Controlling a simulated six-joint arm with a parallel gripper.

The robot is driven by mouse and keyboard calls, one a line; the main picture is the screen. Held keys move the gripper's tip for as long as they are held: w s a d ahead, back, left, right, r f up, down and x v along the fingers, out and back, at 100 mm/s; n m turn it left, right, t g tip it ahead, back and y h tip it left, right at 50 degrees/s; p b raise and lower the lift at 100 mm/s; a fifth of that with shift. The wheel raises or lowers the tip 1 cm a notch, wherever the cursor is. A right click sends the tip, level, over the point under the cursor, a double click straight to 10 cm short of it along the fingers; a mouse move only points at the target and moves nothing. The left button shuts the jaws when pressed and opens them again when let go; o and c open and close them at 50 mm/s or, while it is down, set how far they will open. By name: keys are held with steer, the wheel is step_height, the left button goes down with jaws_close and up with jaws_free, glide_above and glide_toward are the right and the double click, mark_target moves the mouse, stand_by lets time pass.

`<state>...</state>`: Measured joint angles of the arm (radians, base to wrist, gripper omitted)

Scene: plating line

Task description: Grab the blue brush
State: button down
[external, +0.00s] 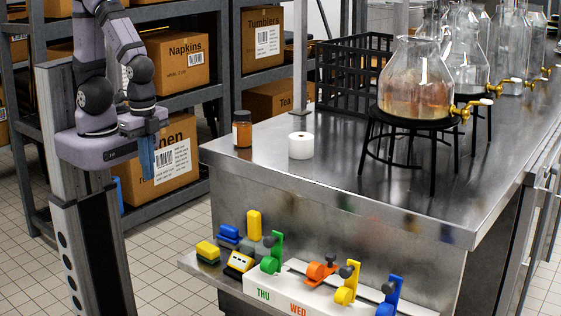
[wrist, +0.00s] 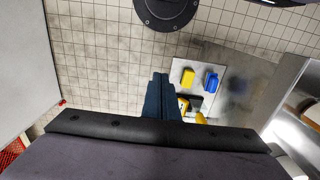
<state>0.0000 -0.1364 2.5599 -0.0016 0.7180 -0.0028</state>
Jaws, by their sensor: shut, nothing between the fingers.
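A small blue block-like thing with a dark part, which looks like the blue brush (external: 229,233), lies on the low steel shelf at the left of the counter. In the wrist view a blue piece (wrist: 211,80) lies on the shelf, right of the fingers; it looks like the same thing. My gripper (external: 147,172) is shut and empty, pointing down in the air left of the counter, well apart from and above the brush. Its blue fingers are together in the wrist view (wrist: 160,80).
A yellow-and-dark block (external: 207,251), an upright yellow block (external: 254,225) and a yellow device (external: 239,263) are close by the brush. Coloured dispensers, the green one (external: 271,255) nearest, stand to its right. The counter (external: 270,170) rises behind the low shelf.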

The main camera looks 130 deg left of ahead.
steer(key=c, duration=0.8)
jaws_free()
